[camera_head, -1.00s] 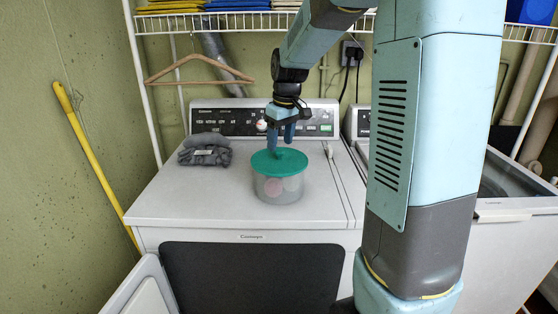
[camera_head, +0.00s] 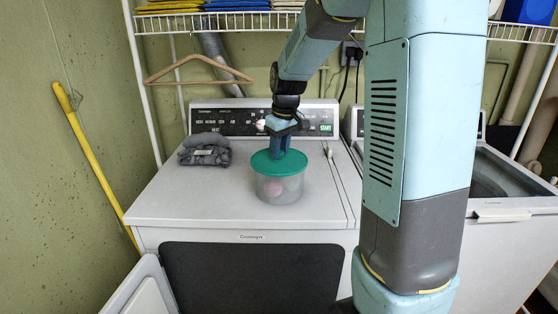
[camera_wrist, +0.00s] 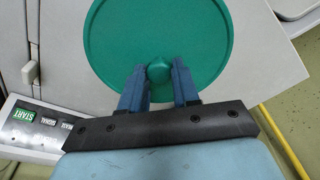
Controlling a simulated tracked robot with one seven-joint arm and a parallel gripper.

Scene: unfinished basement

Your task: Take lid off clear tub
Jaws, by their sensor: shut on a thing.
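The clear tub (camera_head: 279,188) stands upright on top of the dryer, with a pinkish round thing showing dimly through its wall. Its green lid (camera_head: 277,162) sits on the tub's rim; the lid also fills the upper middle of the wrist view (camera_wrist: 160,35). My gripper (camera_head: 278,155) points down over the lid from behind. In the wrist view its blue fingers (camera_wrist: 158,82) are on either side of the knob, shut on it. The tub is hidden under the lid in the wrist view.
The white dryer top (camera_head: 190,205) has free room left and front of the tub. Folded grey cloth (camera_head: 205,150) lies at its back left. The control panel (camera_head: 225,119) rises behind. A hanger (camera_head: 198,70) hangs under the wire shelf (camera_head: 215,22). An open washer (camera_head: 510,185) is at right.

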